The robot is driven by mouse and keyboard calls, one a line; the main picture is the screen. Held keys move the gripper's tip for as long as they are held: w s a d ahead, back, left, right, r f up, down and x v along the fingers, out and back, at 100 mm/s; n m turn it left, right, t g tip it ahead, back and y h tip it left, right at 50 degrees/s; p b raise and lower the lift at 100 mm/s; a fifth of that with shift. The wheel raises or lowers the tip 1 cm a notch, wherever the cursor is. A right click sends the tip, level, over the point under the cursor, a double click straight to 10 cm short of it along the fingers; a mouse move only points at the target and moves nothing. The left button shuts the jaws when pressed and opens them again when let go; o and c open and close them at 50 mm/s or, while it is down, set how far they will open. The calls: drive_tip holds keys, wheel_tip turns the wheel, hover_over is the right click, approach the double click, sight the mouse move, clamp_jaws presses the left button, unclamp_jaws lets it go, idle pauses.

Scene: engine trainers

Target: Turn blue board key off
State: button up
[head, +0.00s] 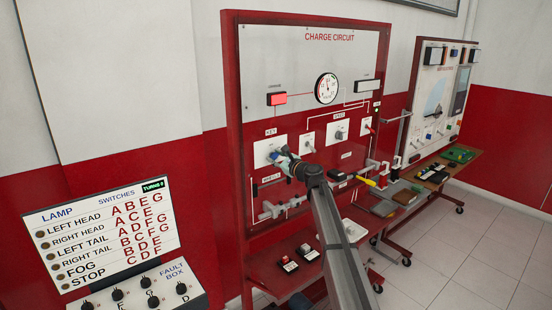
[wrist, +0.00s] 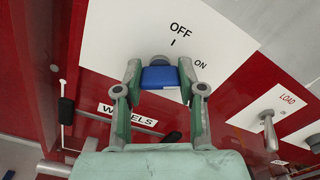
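The charge circuit board (head: 300,60) stands upright in a red frame in the head view. Its white key panel (head: 264,149) is at the left, and in the wrist view the panel (wrist: 110,35) bears the marks OFF and ON. The blue key (wrist: 160,76) sits on this panel below the OFF mark, with ON to its upper right. My gripper (wrist: 160,74) has one finger on each side of the key and appears to touch both sides. In the head view my gripper (head: 283,156) hides most of the key. The key's exact angle is unclear.
A WHEELS label (wrist: 127,114) lies below the key panel. The load switch (wrist: 268,128) is to the right. A red indicator (head: 277,98) and a round gauge (head: 326,88) are above. A lamp switches sign (head: 100,230) stands at the lower left.

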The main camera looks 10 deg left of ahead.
drive_tip(key=shift+c, duration=0.7)
drive_tip(key=shift+b, duration=0.45)
drive_tip(key=n+b, duration=0.1)
drive_tip(key=b, duration=0.2)
drive_tip(key=shift+f+n, duration=0.25)
drive_tip(key=shift+n, duration=0.15)
drive_tip(key=n+b, duration=0.3)
drive_tip(key=b, duration=0.3)
drive_tip(key=shift+f, duration=0.1)
drive_tip(key=n+b, duration=0.5)
drive_tip(key=b, duration=0.2)
drive_tip(key=shift+b, duration=0.35)
drive_tip(key=shift+r+n+b, duration=0.35)
drive_tip(key=shift+n+b, duration=0.75)
